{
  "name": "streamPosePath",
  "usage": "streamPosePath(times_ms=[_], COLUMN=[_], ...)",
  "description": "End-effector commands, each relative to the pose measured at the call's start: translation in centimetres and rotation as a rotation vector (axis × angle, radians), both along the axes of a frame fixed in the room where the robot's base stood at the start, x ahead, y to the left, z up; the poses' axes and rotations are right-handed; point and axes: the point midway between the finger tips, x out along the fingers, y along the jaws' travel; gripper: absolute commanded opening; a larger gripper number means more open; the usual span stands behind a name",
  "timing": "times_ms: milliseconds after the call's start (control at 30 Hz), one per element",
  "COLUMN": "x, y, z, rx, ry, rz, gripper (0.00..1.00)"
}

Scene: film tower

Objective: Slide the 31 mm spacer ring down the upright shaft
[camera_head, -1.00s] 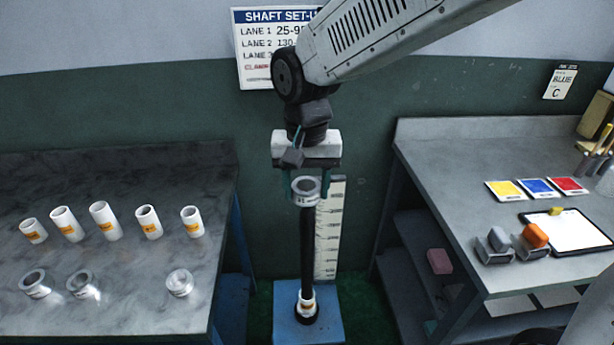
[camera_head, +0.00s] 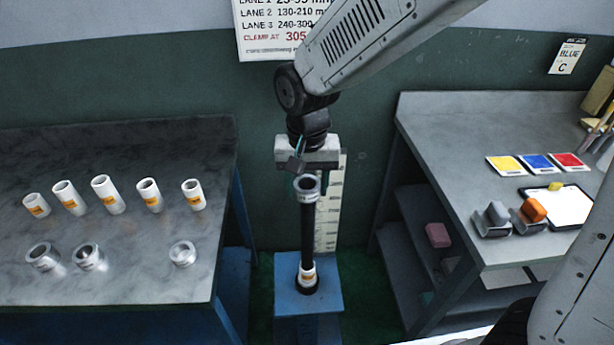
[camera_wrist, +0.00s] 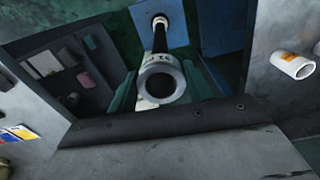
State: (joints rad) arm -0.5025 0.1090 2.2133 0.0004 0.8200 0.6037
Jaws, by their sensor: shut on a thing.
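The spacer ring (camera_head: 307,187) is light grey-white, with a partly readable "31" mark on its side in the wrist view (camera_wrist: 160,82). My gripper (camera_head: 306,184) is shut on it, with a teal finger on each side. The black upright shaft (camera_head: 307,232) rises directly below the ring, and it shows behind the ring in the wrist view (camera_wrist: 160,40). The ring sits in line with the shaft's top end. Its bore looks dark, and I cannot tell whether the shaft tip is inside it.
The shaft stands on a blue base (camera_head: 318,294) between two benches. A scale board (camera_head: 329,215) stands close behind the shaft. The left bench (camera_head: 120,240) holds several white spacers and metal rings. The right bench (camera_head: 450,150) holds coloured cards and a clipboard.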

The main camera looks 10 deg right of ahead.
Motion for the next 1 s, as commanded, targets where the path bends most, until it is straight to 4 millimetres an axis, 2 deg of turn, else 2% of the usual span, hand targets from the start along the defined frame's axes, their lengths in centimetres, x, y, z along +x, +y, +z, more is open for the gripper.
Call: streamPosePath(times_ms=[467,500,567,600,867,1000], x=[0.1,0.1,0.1,0.1,0.1,0.1], y=[0.0,0.0,0.0,0.0,0.0,0.0], z=[-0.5,-0.5,-0.5,-0.5,-0.4,0.9], rx=[0.0,0.0,0.0,0.0,0.0,0.002], ry=[-0.003,-0.003,-0.003,-0.003,-0.002,-0.004], rz=[0.0,0.0,0.0,0.0,0.0,0.0], gripper=[0.25,0.56,0.72,0.76,0.76,0.76])
